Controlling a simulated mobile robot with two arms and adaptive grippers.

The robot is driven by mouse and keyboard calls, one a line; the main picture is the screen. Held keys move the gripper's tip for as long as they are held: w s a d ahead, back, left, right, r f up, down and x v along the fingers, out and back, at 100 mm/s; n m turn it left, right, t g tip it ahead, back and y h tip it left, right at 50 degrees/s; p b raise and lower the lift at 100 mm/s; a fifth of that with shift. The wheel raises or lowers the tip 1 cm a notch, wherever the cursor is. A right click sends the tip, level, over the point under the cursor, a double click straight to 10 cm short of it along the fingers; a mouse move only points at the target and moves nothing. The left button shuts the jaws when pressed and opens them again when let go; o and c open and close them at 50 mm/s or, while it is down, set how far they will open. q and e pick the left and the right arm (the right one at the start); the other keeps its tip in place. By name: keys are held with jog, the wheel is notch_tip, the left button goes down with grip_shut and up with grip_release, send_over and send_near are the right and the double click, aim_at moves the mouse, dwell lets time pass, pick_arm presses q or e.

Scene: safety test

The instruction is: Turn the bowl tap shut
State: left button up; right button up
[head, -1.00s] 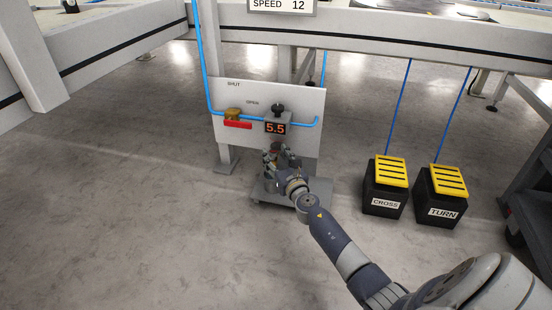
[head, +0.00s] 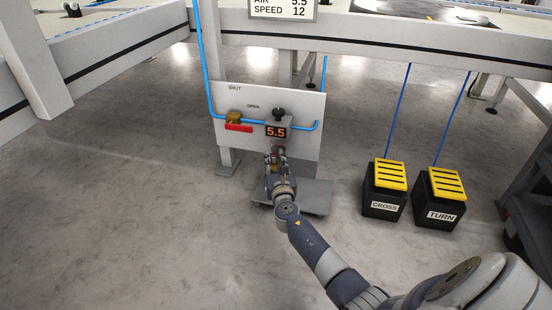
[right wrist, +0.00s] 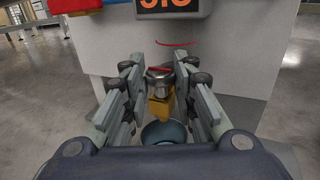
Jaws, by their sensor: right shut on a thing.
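The bowl tap (right wrist: 160,78) shows in the right wrist view as a small round grey knob with a red line across its top, above a brass-coloured piece (right wrist: 161,106). My right gripper (right wrist: 160,82) has a finger on each side of the knob and is shut on it. In the head view my right gripper (head: 277,155) is at the lower part of the white panel (head: 305,145), below the orange 5.5 display (head: 276,132). The knob is mostly hidden there by the gripper. My left gripper is not in view.
A red lever (head: 238,128) on a brass valve (head: 233,117) sits on the blue pipe, close above left. A black knob (head: 278,112) is above the display. A grey plate (head: 310,196) lies below. Black boxes marked CROSS (head: 384,205) and TURN (head: 440,212) stand right.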

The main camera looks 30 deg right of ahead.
jog(key=shift+h, duration=0.3)
jog(key=o, duration=1)
jog(key=shift+o, duration=0.2)
jog(key=shift+r, duration=0.1)
notch_tip(320, 180, up, 10)
jog(key=shift+f, duration=0.15)
jog(key=shift+a, duration=0.1)
